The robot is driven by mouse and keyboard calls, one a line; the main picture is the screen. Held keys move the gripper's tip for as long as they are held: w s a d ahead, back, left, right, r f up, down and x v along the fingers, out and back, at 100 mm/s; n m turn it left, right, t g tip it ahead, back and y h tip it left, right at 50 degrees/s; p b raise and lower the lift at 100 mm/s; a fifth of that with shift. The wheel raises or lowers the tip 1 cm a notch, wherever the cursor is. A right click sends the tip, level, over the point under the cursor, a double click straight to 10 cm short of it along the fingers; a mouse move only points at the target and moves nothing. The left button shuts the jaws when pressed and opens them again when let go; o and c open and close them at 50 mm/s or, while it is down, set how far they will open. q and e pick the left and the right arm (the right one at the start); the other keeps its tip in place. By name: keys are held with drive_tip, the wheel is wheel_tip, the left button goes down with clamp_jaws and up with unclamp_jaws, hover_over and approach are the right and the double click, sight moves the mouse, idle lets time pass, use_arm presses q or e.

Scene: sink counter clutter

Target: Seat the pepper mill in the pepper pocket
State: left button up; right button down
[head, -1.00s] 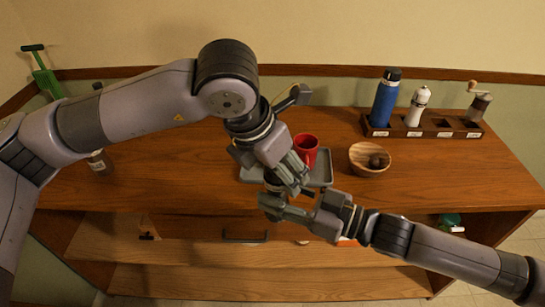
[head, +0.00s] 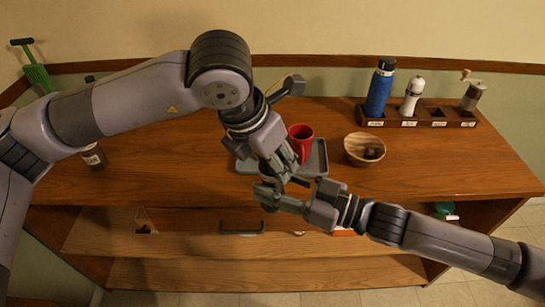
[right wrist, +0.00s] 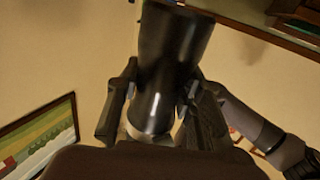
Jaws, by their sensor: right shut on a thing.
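My right gripper (head: 272,190) is shut on a dark, glossy cylinder, which I take as the pepper mill (right wrist: 170,60). In the right wrist view it sits between both fingers (right wrist: 160,112), with a pale metallic band at its lower end; its far end runs out of the picture. In the head view the grippers mostly hide it. My left gripper (head: 285,165) is just above the right one, pointing down; its finger opening is unclear. The wooden rack (head: 417,122) at the back right has labelled pockets. One pocket (head: 438,113) is empty, between the white mill (head: 411,97) and the crank grinder (head: 472,97).
A blue bottle (head: 380,92) fills the rack's left pocket. A red mug (head: 301,142) stands on a grey tray (head: 318,158) behind the grippers. The counter's right side (head: 470,165) is clear.

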use_arm(q)
drive_tip(key=shift+s, duration=0.1)
drive_tip(key=shift+c, duration=1.4)
clamp_jaws()
use_arm(e)
drive_tip(key=c, duration=1)
unclamp_jaws()
drive_tip(key=shift+c, duration=0.2)
